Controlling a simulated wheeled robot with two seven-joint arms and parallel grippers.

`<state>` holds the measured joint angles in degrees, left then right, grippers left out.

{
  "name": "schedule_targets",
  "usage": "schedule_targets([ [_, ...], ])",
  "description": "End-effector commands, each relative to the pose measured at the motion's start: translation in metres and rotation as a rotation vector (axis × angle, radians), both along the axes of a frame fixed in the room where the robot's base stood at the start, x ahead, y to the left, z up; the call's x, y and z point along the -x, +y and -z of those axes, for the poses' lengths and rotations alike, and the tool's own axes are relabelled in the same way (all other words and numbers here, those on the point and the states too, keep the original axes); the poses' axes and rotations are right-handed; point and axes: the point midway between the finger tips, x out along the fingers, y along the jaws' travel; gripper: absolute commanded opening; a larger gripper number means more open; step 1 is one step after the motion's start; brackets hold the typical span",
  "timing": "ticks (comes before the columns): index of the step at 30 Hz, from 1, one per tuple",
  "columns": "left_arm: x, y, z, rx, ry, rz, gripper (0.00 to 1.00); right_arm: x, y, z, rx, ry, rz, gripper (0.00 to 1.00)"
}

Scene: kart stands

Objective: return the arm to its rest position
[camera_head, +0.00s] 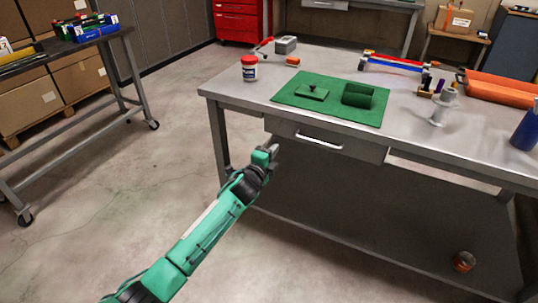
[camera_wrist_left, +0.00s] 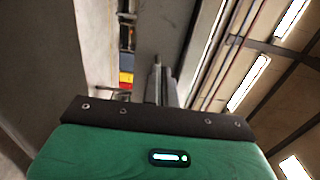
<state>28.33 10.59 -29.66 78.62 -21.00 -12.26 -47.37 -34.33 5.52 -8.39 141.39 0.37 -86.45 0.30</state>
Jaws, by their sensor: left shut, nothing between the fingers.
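My left arm (camera_head: 205,235) is green and black and reaches up from the bottom left in the head view. Its gripper (camera_head: 272,151) is in front of the metal workbench (camera_head: 232,88), near the left end of the drawer front and below the tabletop. In the left wrist view the two fingers (camera_wrist_left: 160,82) are together, with nothing between them. My right gripper is in neither view.
A wheeled cart (camera_head: 125,75) stands left. A can (camera_head: 464,261) sits on the lower shelf. Floor left of the bench is clear.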

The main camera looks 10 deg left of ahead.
Motion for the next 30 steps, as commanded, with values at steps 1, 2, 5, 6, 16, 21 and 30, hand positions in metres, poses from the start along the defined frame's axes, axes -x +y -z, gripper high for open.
schedule_targets([
  [1, 0.007, 0.003, 0.000, -0.002, 0.002, 0.000, 0.00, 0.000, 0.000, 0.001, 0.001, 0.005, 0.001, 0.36],
  [2, 0.011, 0.004, 0.000, -0.001, 0.001, 0.000, 0.00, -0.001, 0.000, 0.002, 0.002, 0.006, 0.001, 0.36],
  [5, 0.020, 0.007, 0.000, 0.000, 0.001, 0.000, 0.00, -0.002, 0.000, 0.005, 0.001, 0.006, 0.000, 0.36],
  [6, 0.022, 0.007, 0.000, 0.000, 0.001, 0.000, 0.00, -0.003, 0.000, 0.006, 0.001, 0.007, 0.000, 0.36],
  [16, 0.041, 0.012, 0.015, 0.058, 0.060, -0.028, 0.00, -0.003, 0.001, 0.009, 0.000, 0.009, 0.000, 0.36],
  [21, 0.093, 0.024, 0.055, 0.253, 0.258, -0.133, 0.00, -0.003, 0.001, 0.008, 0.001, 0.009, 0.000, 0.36],
  [30, 0.228, 0.060, 0.123, 0.644, 0.678, -0.416, 0.00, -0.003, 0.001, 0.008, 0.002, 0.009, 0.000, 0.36],
])
